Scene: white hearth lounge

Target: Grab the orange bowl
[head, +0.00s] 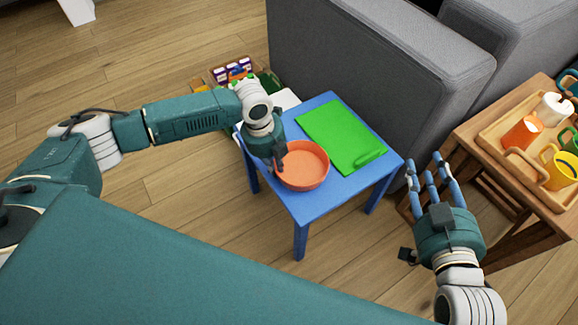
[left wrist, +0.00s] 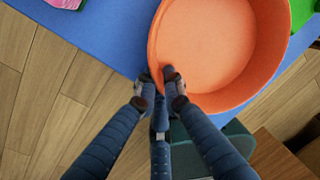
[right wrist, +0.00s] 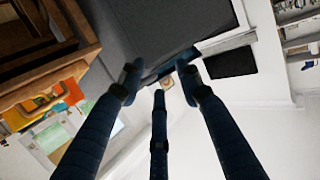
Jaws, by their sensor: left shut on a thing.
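The orange bowl (head: 304,167) stands upright on a small blue table (head: 314,208). My left gripper (head: 279,160) reaches down to the bowl's left rim and is shut on it. In the left wrist view the bowl (left wrist: 215,45) fills the upper middle, with its rim between the fingertips (left wrist: 160,82). The bowl looks empty. My right gripper (head: 428,178) is open and empty, to the right of the table. In the right wrist view its fingers (right wrist: 160,80) are spread with nothing between them.
A green board (head: 335,130) lies behind the bowl on the blue table. A grey sofa (head: 370,70) stands behind. At right, a wooden table (head: 490,165) bears a tray (head: 497,125) with several cups. A crate with colourful things (head: 232,72) sits behind the blue table.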

